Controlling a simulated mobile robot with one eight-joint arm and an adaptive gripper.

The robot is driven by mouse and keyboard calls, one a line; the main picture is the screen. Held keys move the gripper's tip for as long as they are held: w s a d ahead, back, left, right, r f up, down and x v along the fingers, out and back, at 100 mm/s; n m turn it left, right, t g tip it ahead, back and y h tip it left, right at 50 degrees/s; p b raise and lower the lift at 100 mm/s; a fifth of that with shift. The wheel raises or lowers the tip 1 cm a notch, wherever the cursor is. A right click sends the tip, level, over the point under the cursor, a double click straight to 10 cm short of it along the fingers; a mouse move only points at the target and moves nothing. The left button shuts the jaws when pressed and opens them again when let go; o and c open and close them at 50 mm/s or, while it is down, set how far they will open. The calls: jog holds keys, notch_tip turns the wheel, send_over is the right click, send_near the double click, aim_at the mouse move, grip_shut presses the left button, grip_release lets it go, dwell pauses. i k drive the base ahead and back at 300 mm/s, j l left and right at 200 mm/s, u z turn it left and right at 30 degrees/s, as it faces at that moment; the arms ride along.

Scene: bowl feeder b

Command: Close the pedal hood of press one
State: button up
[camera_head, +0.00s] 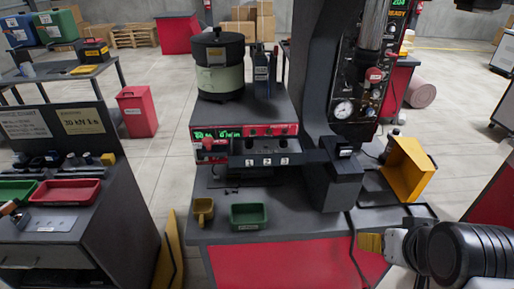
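A yellow, box-like hood (408,168) stands tilted at the right end of the press bench, with its hollow side showing. No pedal can be made out under it, and I cannot tell for sure that it is the pedal hood. The dark press (322,95) rises on the bench left of the hood. My arm comes in at the lower right. A small yellow ribbed piece (370,243) shows at its left end, below and left of the hood. My gripper's fingers cannot be made out clearly there. My arm appears apart from the hood.
A bowl feeder (219,65) stands on a control box with green displays. A green tray (248,217) and a yellow scoop-like cup (203,210) are at the bench front. A black cable (354,245) hangs over the front edge. A yellow panel (173,252) stands left of the bench.

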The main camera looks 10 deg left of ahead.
aim_at(408, 169)
jog(key=l+u, duration=0.1)
jog(key=l, duration=0.4)
jog(key=l+u, duration=0.15)
jog(key=l, duration=0.35)
jog(key=k+l+u, duration=0.1)
jog(key=l, duration=0.35)
jog(key=k+l+u, duration=0.15)
jog(key=l, duration=0.35)
jog(key=k+l+u, duration=0.1)
jog(key=l, duration=0.4)
jog(key=k+l+u, duration=0.1)
jog(key=l, duration=0.35)
jog(key=k+l+u, duration=0.15)
jog(key=l, duration=0.3)
jog(key=k+l+u, duration=0.1)
jog(key=l, duration=0.35)
jog(key=i+z, duration=0.2)
jog(key=z, duration=0.3)
jog(key=i+j+z, duration=0.15)
jog(key=z, duration=0.35)
jog(key=i+j+z, duration=0.1)
jog(key=z, duration=0.35)
jog(key=j, duration=0.1)
